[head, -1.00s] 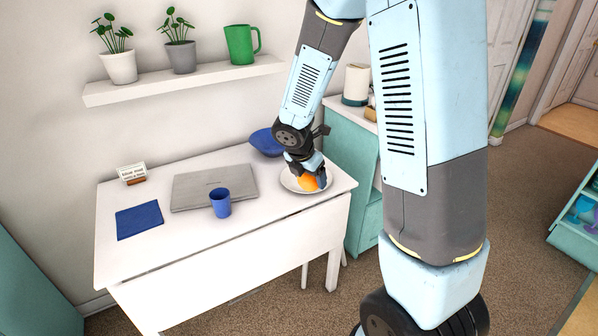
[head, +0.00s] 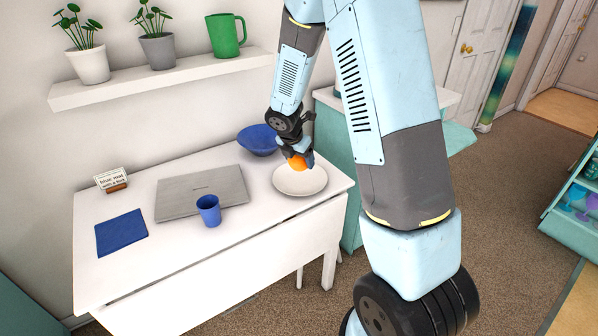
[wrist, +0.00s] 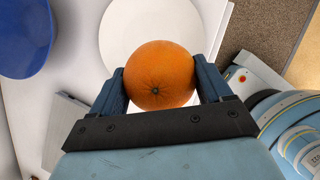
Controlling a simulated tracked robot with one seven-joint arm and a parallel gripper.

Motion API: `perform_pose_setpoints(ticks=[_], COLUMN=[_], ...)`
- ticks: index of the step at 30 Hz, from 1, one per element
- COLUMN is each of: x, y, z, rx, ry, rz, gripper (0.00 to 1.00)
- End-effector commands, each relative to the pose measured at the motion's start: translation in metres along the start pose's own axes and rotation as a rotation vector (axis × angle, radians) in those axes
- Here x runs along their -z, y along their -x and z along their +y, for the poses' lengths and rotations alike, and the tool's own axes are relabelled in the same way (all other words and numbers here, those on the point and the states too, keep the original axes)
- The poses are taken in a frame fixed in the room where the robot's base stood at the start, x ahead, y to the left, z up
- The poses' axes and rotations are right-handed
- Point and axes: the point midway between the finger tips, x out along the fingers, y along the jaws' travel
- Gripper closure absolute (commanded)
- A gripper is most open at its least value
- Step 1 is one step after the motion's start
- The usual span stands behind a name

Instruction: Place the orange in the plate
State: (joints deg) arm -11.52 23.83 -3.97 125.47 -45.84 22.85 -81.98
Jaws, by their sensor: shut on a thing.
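The orange (head: 298,162) is held in my gripper (head: 297,160), which is shut on it. In the wrist view the orange (wrist: 160,76) sits between the two dark fingers of my gripper (wrist: 160,85), one on each side. The white plate (head: 300,185) lies on the table near its right end. In the head view the orange is over the back part of the plate and appears raised above it. In the wrist view the plate (wrist: 150,25) shows beyond the orange, partly hidden by it.
A blue bowl (head: 258,140) stands behind the plate. A shelf (head: 165,78) with plants and a green mug hangs above.

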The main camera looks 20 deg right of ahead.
Motion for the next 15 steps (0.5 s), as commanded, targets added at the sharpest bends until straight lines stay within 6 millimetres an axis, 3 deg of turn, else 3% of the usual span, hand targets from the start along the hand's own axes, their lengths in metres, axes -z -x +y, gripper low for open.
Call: perform_pose_setpoints(ticks=[9,15], x=[-0.011,-0.014], y=[-0.051,-0.064], z=[0.016,0.021], rx=[0.002,0.001], ry=[0.001,0.001], rz=[0.0,0.0], gripper=[0.59,0.59])
